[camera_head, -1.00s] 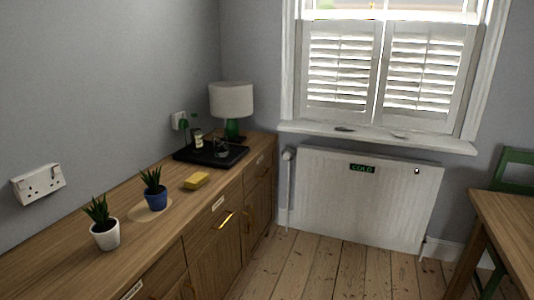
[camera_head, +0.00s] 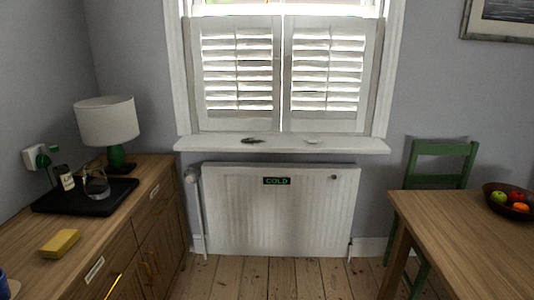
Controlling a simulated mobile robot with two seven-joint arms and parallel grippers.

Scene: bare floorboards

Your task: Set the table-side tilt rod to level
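Two white louvred shutter panels stand closed side by side in the lower window. The right shutter (camera_head: 327,66) is on the table's side, and the left shutter (camera_head: 238,68) is on the sideboard's side. Each has a thin vertical tilt rod near the middle of its slats, too faint to read its exact position. The slats of both look tilted, with bright light between them. The wooden table (camera_head: 470,235) stands at the right. Neither of my grippers shows in the view.
A white radiator (camera_head: 280,215) marked COLD sits below the window sill (camera_head: 282,146). A wooden sideboard (camera_head: 150,215) with a lamp (camera_head: 107,122) and black tray (camera_head: 85,196) runs along the left. A green chair (camera_head: 440,164) and fruit bowl (camera_head: 508,203) are at right. Floorboards (camera_head: 275,278) between are clear.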

